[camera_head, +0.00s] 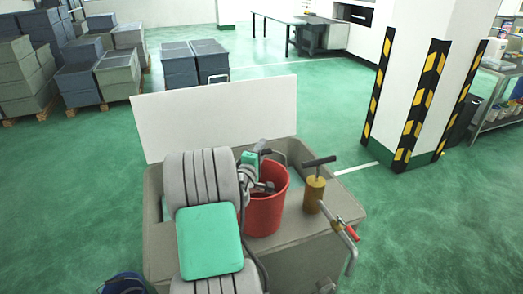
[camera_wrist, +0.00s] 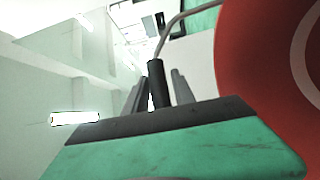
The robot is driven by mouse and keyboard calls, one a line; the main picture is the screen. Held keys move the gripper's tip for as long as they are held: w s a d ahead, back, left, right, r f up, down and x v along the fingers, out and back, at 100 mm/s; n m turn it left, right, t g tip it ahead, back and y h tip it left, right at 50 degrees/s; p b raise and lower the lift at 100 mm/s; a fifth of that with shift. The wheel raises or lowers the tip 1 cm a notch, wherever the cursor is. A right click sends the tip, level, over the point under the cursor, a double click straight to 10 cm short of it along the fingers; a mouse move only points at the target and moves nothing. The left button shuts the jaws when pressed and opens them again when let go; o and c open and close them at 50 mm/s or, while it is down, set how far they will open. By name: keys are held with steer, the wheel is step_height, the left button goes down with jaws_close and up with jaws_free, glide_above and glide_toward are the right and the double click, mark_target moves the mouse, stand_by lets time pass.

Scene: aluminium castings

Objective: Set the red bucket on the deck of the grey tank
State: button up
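The red bucket (camera_head: 265,212) is upright over the deck of the grey tank (camera_head: 300,232), on the near side of its opening. I cannot tell whether its base touches the deck. My gripper (camera_head: 262,172) is at the bucket's upper left, partly hidden behind my arm. In the wrist view the fingers (camera_wrist: 158,92) are close on both sides of the black grip of the bucket's wire handle (camera_wrist: 157,82), and appear shut on it. The bucket's red wall (camera_wrist: 262,75) fills the right side there.
A yellow valve with a black T-handle (camera_head: 315,190) and a red-handled pipe (camera_head: 348,232) stand right of the bucket. A white panel (camera_head: 215,112) stands upright behind the tank. A blue container (camera_head: 124,284) is at lower left. A striped pillar (camera_head: 415,110) stands at right.

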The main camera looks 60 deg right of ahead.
steer(key=shift+o, duration=0.8)
